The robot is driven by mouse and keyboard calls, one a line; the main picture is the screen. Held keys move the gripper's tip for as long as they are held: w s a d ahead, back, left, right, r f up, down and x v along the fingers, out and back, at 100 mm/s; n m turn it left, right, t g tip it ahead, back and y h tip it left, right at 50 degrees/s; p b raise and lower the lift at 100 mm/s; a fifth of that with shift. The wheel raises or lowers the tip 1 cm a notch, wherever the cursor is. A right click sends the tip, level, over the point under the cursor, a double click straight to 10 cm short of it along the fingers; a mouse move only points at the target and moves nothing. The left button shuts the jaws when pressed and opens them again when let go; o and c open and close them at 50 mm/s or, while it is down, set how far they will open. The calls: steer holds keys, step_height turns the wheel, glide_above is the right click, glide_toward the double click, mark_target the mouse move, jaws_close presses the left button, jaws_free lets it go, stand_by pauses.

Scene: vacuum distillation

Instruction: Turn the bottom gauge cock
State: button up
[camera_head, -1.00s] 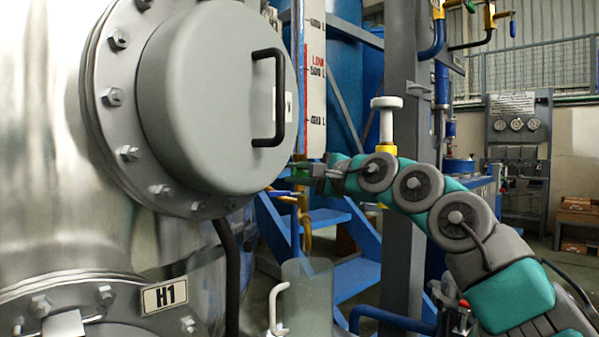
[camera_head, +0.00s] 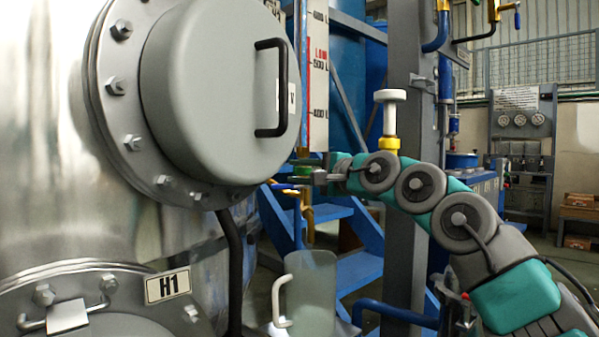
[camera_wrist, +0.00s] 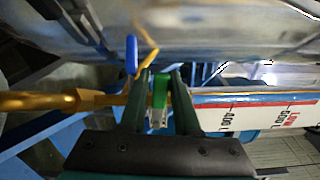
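The gauge cock's green handle (camera_wrist: 159,90) sits at the bottom end of the white level gauge (camera_wrist: 255,114), on a yellow pipe (camera_wrist: 60,100). In the wrist view my gripper (camera_wrist: 164,76) has one finger on each side of this green handle, with narrow gaps showing. It looks open around the handle, not clamped. In the head view my gripper (camera_head: 303,174) is at the gauge's lower end, beside the grey drum cover, and its fingertips are small and partly hidden. A blue handle (camera_wrist: 130,54) stands beyond the left finger; it also shows below my gripper in the head view.
The bolted grey vessel cover (camera_head: 215,95) with a black handle is close at left. A clear jug (camera_head: 310,290) with a white handle stands below my gripper. Blue steps (camera_head: 355,270) and a grey column (camera_head: 405,240) stand behind. The floor at right is open.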

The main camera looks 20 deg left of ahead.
steer(key=o, duration=0.3)
stand_by(0.4)
